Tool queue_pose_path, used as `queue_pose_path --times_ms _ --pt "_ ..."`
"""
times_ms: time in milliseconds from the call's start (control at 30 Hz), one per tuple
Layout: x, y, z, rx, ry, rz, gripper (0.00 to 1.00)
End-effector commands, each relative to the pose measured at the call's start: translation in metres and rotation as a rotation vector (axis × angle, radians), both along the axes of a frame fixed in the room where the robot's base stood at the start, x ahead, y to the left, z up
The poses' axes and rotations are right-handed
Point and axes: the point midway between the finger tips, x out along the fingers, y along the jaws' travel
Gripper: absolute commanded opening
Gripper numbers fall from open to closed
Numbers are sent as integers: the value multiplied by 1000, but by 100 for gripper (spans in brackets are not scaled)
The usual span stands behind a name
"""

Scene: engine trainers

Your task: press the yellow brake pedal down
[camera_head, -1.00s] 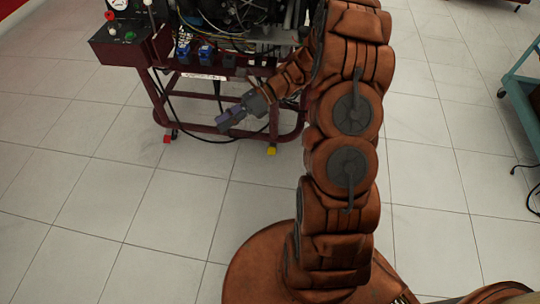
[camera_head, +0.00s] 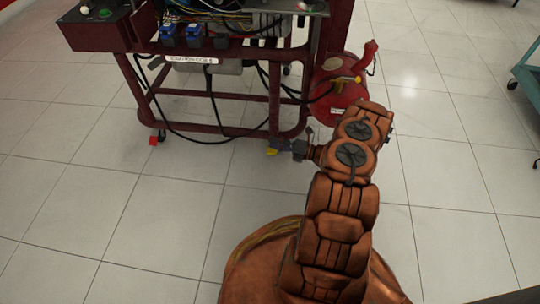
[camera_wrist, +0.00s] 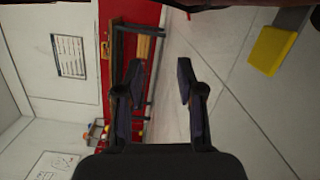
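The yellow brake pedal (camera_head: 271,151) is low at the front right foot of the dark red engine trainer frame in the head view. My gripper (camera_head: 286,149) is down near the floor, just to the right of the pedal and partly overlapping it in the picture. In the wrist view the pedal (camera_wrist: 272,48) shows as a yellow block at the upper right, off to the side of the fingers. My gripper (camera_wrist: 161,75) is open and empty there, with a clear gap between its fingers. I cannot tell whether it touches the pedal.
The trainer's frame (camera_head: 217,130) rises behind the pedal, with black cables hanging. A red pedal (camera_head: 154,140) is at its left foot. A red tank (camera_head: 338,90) stands behind my arm. A teal cart (camera_head: 527,75) is at far right. The tiled floor in front is clear.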

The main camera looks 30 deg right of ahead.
Motion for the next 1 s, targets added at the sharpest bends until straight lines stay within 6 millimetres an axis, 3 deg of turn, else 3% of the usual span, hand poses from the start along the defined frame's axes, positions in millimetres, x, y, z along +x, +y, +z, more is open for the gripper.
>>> queue_pose_path --times_ms 33,100,300,567,1000 --pt "-7 -10 -32 34 26 -42 38" --pt "-15 -23 -57 74 54 -93 38" --pt "-32 -43 -101 157 106 -186 38" --pt "-26 -44 -112 180 116 -210 38" --pt "26 -17 -112 178 117 -208 38"
